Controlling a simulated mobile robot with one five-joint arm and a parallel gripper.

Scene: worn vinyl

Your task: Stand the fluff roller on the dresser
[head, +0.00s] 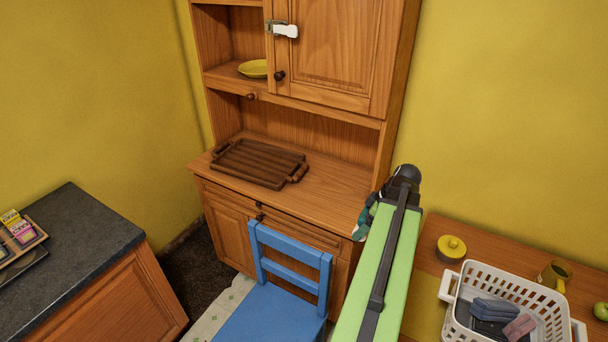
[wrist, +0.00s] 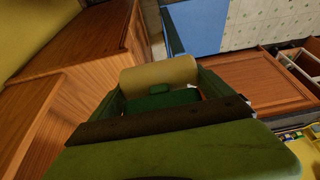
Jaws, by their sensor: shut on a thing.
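The wooden dresser (head: 330,192) stands against the yellow wall in the head view. Its worktop holds a brown slatted tray, with bare wood to the tray's right. My gripper (head: 366,216) shows small and dark green at the end of my light green arm, in front of the dresser's right side. In the wrist view my gripper (wrist: 158,92) is shut on the fluff roller, whose cream cylinder (wrist: 160,74) lies across between the green fingers. The roller's handle cannot be made out. In the head view the roller is mostly hidden by my arm.
The brown tray (head: 262,163) covers the worktop's left part. A blue chair (head: 290,260) stands before the dresser. A dark counter (head: 80,240) is at left.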

